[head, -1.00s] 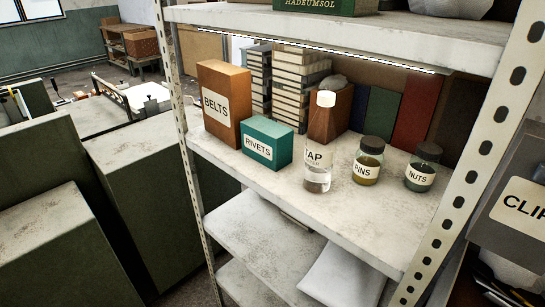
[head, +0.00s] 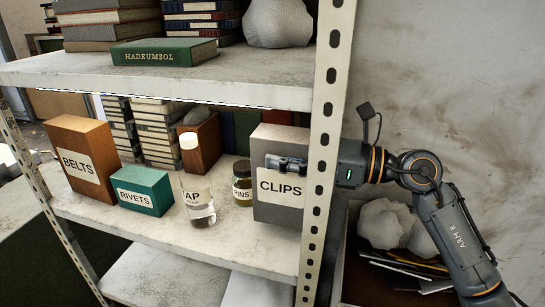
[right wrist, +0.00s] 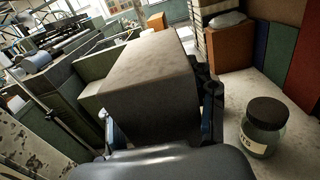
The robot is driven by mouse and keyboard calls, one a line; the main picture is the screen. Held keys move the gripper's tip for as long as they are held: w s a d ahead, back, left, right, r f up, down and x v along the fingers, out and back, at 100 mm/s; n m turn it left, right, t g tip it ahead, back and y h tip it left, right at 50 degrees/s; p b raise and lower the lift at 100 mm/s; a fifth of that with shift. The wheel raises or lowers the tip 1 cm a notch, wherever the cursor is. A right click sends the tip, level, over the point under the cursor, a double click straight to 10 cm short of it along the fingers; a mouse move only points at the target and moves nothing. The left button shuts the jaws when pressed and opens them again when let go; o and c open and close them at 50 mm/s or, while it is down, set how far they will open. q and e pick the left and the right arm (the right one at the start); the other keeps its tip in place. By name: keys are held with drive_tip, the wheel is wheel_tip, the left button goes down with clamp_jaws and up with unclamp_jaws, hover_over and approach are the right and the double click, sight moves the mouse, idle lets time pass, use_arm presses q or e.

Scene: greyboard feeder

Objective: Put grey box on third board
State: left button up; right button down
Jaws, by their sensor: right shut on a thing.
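The grey box (head: 283,210), labelled CLIPS, is upright at the right end of the board (head: 240,248) that carries the jars and smaller boxes. My right gripper (head: 287,164) is shut on it, reaching in from the right past the shelf's upright. I cannot tell whether its bottom touches the board. In the right wrist view the grey box (right wrist: 150,85) fills the middle, between the gripper's fingers (right wrist: 160,125). My left gripper is not in view.
The PINS jar (head: 242,183) stands just left of the grey box. A dark-lidded jar (right wrist: 262,125) stands near it in the right wrist view. The TAP bottle (head: 197,185), RIVETS box (head: 145,190) and BELTS box (head: 82,160) are farther left. The perforated upright (head: 325,130) is close at right.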

drive_tip(key=shift+w+a+r, duration=0.1)
drive_tip(key=shift+w+a, duration=0.15)
drive_tip(key=shift+a, duration=0.45)
drive_tip(key=shift+w+a+r+p, duration=0.1)
drive_tip(key=shift+w+a+p, duration=0.05)
drive_tip(key=shift+a+p, duration=0.35)
wheel_tip(320, 180, down, 4)
drive_tip(key=shift+r, duration=0.1)
drive_tip(key=c, duration=0.9)
unclamp_jaws()
drive_tip(key=shift+f, duration=0.3)
drive_tip(key=o, duration=0.5)
drive_tip(key=shift+r, duration=0.1)
drive_tip(key=shift+c, duration=0.2)
